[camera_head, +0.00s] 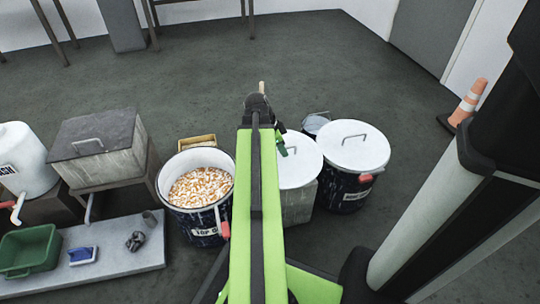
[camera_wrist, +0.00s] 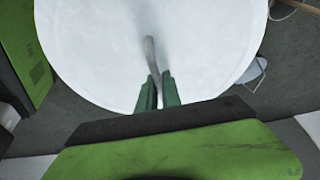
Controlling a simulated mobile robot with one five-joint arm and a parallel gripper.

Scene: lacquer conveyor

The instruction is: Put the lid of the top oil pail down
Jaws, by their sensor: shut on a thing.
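The top oil pail (camera_head: 205,230) is dark, with a white rim and a label reading "TOP O", and it stands open left of my arm. It is full of small orange and white pieces. A round white lid (camera_head: 303,162) is right of my arm, partly hidden by it. My gripper (camera_head: 281,145) is at this lid. In the wrist view my gripper (camera_wrist: 157,78) is shut on the handle (camera_wrist: 152,52) of the white lid (camera_wrist: 215,45). I cannot tell whether the lid touches the grey container below it.
A second dark pail (camera_head: 345,190), lidded, stands close on the right. A grey box (camera_head: 100,150), a white tank (camera_head: 25,155) and a slab with a green tub (camera_head: 30,250) are at left. A cone (camera_head: 468,103) stands at right.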

